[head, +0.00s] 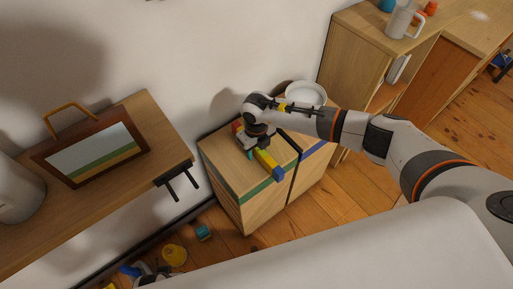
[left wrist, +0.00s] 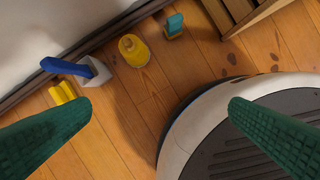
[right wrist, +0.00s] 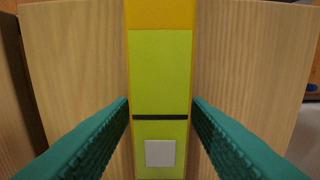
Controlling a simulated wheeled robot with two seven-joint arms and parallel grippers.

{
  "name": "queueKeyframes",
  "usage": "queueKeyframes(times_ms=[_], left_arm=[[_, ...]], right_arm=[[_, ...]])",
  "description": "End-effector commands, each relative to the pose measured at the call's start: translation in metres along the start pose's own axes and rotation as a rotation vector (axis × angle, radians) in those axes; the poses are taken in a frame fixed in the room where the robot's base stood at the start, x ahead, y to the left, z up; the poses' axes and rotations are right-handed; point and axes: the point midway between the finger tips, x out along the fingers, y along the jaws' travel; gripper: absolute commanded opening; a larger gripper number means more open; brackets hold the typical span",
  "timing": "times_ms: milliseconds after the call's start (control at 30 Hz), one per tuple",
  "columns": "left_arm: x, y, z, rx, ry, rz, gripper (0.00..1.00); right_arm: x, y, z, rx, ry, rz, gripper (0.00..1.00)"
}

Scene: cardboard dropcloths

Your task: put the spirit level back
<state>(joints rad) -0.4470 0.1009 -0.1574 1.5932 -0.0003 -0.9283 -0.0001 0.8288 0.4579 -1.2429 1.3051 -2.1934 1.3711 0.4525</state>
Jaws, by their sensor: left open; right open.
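The spirit level, a yellow bar with a blue end (head: 264,160), lies on the light wooden cabinet top (head: 226,158) in the head view. In the right wrist view the yellow-green bar (right wrist: 160,75) runs up the middle between the fingers. My right gripper (head: 252,148) is open, pointing down over the bar, with a finger on each side; a gap shows beside each fingertip in the right wrist view. My left gripper (left wrist: 160,102) is open and empty above the floor. Part of the bar is hidden by the right gripper in the head view.
A white plate (head: 306,93) sits behind my right arm. A shelf at left holds a framed picture (head: 92,152). On the floor are a yellow bottle (left wrist: 133,50), a teal object (left wrist: 174,26) and a blue-handled item (left wrist: 66,66).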

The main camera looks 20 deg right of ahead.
Motion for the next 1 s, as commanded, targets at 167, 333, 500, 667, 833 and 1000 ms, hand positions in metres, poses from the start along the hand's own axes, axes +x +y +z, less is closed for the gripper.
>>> queueKeyframes(times_ms=[167, 333, 500, 667, 833, 1000], left_arm=[[0.009, -0.001, -0.009, 0.002, 0.014, -0.001, 1.00], [0.022, -0.002, -0.023, 0.004, 0.024, -0.003, 1.00], [0.033, -0.003, -0.036, 0.006, 0.031, -0.004, 1.00], [0.039, -0.003, -0.044, 0.008, 0.036, -0.005, 1.00], [0.042, -0.003, -0.048, 0.008, 0.038, -0.005, 1.00], [0.043, -0.003, -0.049, 0.009, 0.037, -0.005, 1.00]], right_arm=[[-0.012, 0.001, -0.001, 0.000, 0.003, 0.000, 0.43], [-0.049, 0.001, -0.001, -0.001, 0.005, 0.000, 0.43], [-0.085, 0.000, -0.001, -0.001, 0.004, 0.000, 0.43], [-0.110, 0.001, -0.001, 0.001, 0.002, 0.001, 0.43], [-0.122, 0.000, 0.000, 0.000, 0.000, 0.000, 0.43], [-0.123, 0.000, 0.000, 0.000, -0.001, 0.000, 0.43]])
